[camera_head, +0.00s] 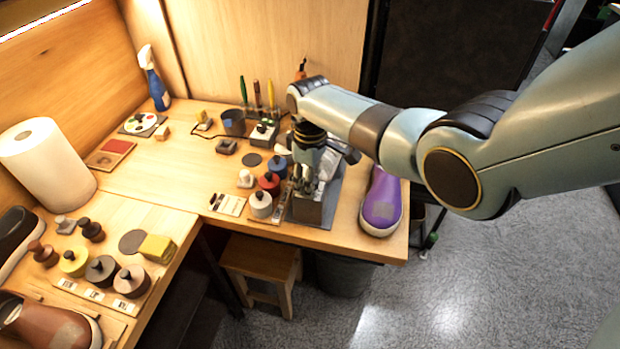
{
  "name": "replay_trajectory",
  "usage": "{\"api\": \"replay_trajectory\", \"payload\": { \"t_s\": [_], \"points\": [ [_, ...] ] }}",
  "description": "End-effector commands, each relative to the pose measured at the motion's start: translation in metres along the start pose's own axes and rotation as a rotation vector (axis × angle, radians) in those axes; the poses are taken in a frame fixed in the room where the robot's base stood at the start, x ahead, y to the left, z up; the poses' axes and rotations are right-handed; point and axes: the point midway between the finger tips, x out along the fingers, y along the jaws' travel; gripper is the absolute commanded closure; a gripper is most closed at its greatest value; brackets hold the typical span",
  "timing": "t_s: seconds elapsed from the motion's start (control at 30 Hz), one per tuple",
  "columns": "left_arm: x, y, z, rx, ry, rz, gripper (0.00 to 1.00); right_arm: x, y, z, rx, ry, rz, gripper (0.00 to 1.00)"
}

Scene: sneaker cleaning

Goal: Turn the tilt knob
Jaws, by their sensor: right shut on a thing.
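A grey stand (308,211) sits near the front edge of the back table, with a pale object, perhaps a shoe, showing beside the gripper. My right arm comes in from the right, and its gripper (303,178) points down at the stand. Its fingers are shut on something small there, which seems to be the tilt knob. The gripper body hides the knob, so I cannot tell its angle. My left gripper is not in view.
A purple shoe (382,203) stands right of the stand. White (261,205), red (269,182) and dark lidded pots stand close to its left. A spray bottle (156,86), paper towel roll (47,162) and yellow sponge (158,248) are farther left. A stool (260,263) is below.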

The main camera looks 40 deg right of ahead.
Motion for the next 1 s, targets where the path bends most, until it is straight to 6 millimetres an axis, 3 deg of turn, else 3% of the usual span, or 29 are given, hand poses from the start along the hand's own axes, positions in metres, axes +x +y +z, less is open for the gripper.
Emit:
{"api": "replay_trajectory", "payload": {
  "t_s": [0.3,0.6,0.87,1.0],
  "points": [
    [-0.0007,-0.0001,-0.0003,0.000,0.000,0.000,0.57,0.0004,-0.0007,0.0003,-0.046,-0.001,-0.002,0.94],
    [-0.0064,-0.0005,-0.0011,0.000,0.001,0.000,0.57,0.0001,-0.0007,0.0004,-0.366,-0.001,-0.002,0.94],
    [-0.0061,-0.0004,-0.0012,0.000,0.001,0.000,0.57,0.0007,-0.0006,0.0005,-0.387,-0.001,-0.002,0.94],
    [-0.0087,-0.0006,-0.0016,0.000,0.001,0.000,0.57,-0.0001,-0.0007,0.0006,-0.508,-0.002,-0.003,0.94]
  ]
}}
